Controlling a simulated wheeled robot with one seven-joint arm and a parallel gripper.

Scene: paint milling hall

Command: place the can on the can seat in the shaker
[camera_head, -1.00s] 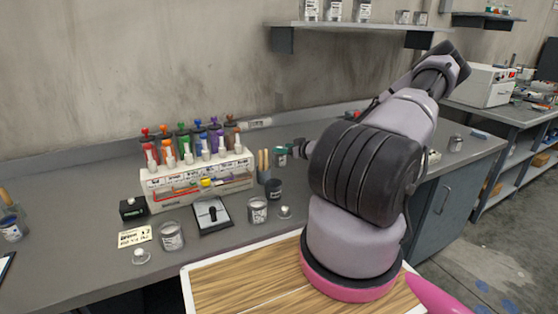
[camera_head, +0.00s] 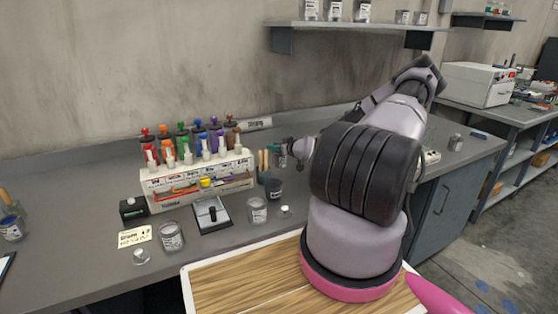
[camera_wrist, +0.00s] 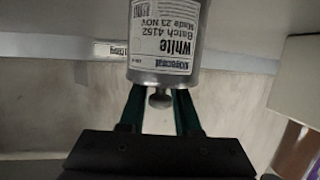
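The can (camera_wrist: 165,45) fills the top middle of the wrist view, upside down in that picture. It is grey metal with a white label reading "White", and its upper part is cut off. A small knob (camera_wrist: 160,100) shows at its lower end. My gripper (camera_wrist: 158,112) has green fingers that run up to the can, one each side of the knob. It appears shut on the can, though the fingertips are hidden behind it. In the head view my gripper (camera_head: 289,147) is small above the bench, left of my arm. I cannot clearly pick out the shaker or its seat.
A white rack (camera_head: 200,180) of coloured bottles stands on the grey bench (camera_head: 70,215). In front are a black-and-white pad (camera_head: 212,214), open cans (camera_head: 257,211) and (camera_head: 171,236), and a dark pot (camera_head: 274,188). A wall shelf (camera_head: 355,27) hangs above. My arm hides the bench's right middle.

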